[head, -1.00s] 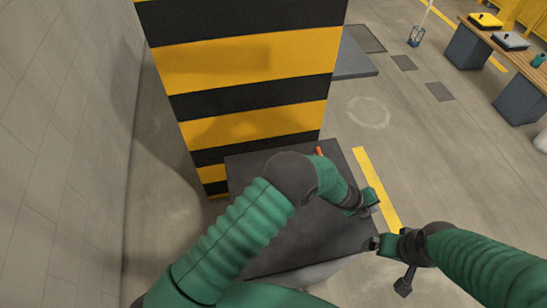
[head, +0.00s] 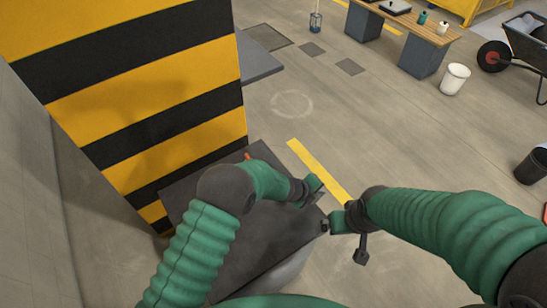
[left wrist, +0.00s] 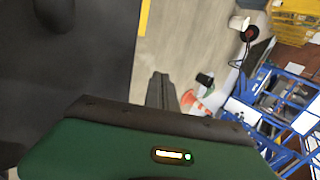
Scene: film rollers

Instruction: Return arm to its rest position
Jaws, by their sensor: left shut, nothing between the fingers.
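My left arm reaches in from the left over a dark grey slab (head: 185,190). Its gripper (head: 316,192) is shut and empty near the slab's right edge. In the left wrist view the dark fingers (left wrist: 160,90) stand together with nothing between them. My right gripper (head: 335,224) comes in from the right, close to the left one with a small gap between them. Its fingers are too small to read. A small orange-red item (head: 247,156) shows at the slab's far edge, mostly hidden behind my left arm.
A yellow-and-black striped pillar (head: 150,110) stands behind the slab at left. A wooden-topped bench (head: 425,42), a white bucket (head: 454,79), a wheelbarrow (head: 525,45) and a black bin (head: 532,166) are at the right. The floor (head: 400,140) between is open, with a yellow line (head: 318,172).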

